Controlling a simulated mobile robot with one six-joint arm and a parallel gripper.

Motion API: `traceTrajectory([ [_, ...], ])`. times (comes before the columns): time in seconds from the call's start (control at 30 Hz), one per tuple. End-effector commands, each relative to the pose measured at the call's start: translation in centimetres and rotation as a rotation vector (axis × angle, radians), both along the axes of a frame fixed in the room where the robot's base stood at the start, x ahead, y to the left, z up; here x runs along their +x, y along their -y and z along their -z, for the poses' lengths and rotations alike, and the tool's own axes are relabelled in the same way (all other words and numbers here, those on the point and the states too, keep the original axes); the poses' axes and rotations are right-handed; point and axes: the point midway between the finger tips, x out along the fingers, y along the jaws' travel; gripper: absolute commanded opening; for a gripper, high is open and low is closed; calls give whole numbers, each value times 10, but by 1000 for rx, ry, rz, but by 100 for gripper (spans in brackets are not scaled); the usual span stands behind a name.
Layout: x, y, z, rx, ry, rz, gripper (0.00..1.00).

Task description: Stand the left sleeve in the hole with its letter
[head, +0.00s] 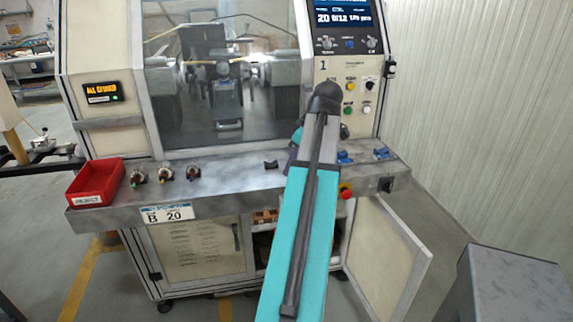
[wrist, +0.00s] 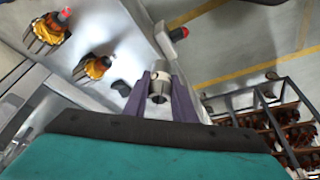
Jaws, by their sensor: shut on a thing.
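My gripper (wrist: 172,97) shows in the wrist view with its two purple fingers shut on a silver metal sleeve (wrist: 158,88). The sleeve has a small hole in its side and an open round end towards the camera. In the head view my arm covers most of the gripper, and only a bit of purple shows above the machine's grey shelf (head: 235,182). I see no letter on the sleeve, and no lettered hole can be made out in either view.
A red reject bin (head: 95,183) stands at the shelf's left end. Several armatures (head: 165,174) stand beside it. A small dark block (head: 271,164) sits left of my arm; blue parts (head: 383,153) and a red button (head: 345,190) are right. A cabinet door (head: 385,262) hangs open below.

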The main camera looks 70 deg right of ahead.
Motion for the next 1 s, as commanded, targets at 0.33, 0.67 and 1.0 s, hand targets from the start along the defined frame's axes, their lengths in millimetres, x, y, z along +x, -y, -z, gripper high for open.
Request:
traceTrajectory([
  [0.33, -1, 0, 0, 0, 0, 0, 0],
  [0.67, -1, 0, 0, 0, 0, 0, 0],
  [1.0, 12, -4, 0, 0, 0, -22, 0],
])
